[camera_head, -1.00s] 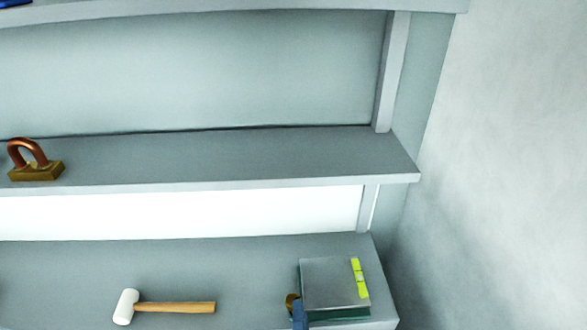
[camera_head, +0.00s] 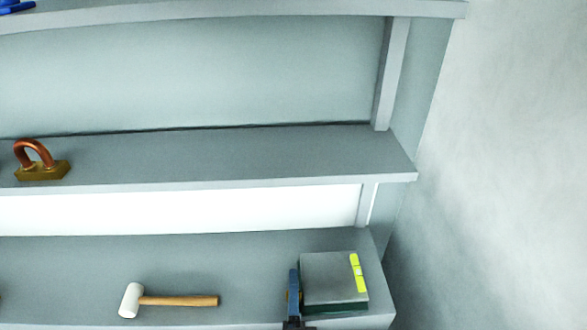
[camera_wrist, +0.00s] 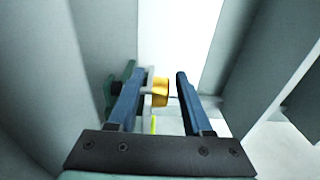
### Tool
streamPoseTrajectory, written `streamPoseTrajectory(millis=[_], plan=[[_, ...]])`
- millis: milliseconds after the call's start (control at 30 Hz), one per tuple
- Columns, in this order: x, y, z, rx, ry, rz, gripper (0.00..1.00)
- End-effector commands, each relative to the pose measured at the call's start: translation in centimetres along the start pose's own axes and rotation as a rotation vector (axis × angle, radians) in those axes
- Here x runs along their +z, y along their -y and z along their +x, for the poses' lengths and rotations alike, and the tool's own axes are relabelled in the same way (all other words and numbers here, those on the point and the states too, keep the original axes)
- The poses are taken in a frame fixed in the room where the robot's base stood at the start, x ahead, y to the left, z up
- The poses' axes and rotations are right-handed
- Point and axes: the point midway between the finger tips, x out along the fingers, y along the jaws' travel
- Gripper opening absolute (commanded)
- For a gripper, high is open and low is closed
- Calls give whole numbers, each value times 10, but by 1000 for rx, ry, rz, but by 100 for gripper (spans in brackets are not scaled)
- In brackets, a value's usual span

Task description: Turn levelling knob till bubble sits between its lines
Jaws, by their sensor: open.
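The levelling block (camera_head: 325,275), grey on top with a dark green base, sits at the right end of the lower shelf. A yellow-green level vial (camera_head: 357,272) lies along its right edge; the bubble is too small to tell against its lines. My gripper (camera_head: 294,272) is at the block's left side and hides the knob in the head view. In the wrist view my gripper (camera_wrist: 161,77) is open, its blue fingers either side of the brass knob (camera_wrist: 160,92), with a gap to the right finger. Whether the left finger touches the knob, I cannot tell.
A white-headed mallet (camera_head: 165,300) lies to the left on the lower shelf (camera_head: 220,260). A brass block with a copper loop (camera_head: 42,168) stands on the middle shelf (camera_head: 230,160), which overhangs behind. A wall (camera_head: 500,170) is at the right.

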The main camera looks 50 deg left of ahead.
Motion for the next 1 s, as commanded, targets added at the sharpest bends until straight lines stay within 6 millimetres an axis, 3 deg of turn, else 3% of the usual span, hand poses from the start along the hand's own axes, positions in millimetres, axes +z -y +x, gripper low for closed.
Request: streamPoseTrajectory(millis=[200,500,800,1000], plan=[[0,0,16,0,1,1,50],[0,0,18,1,0,0,50],[0,0,17,0,0,0,0],[0,0,17,0,0,0,0]])
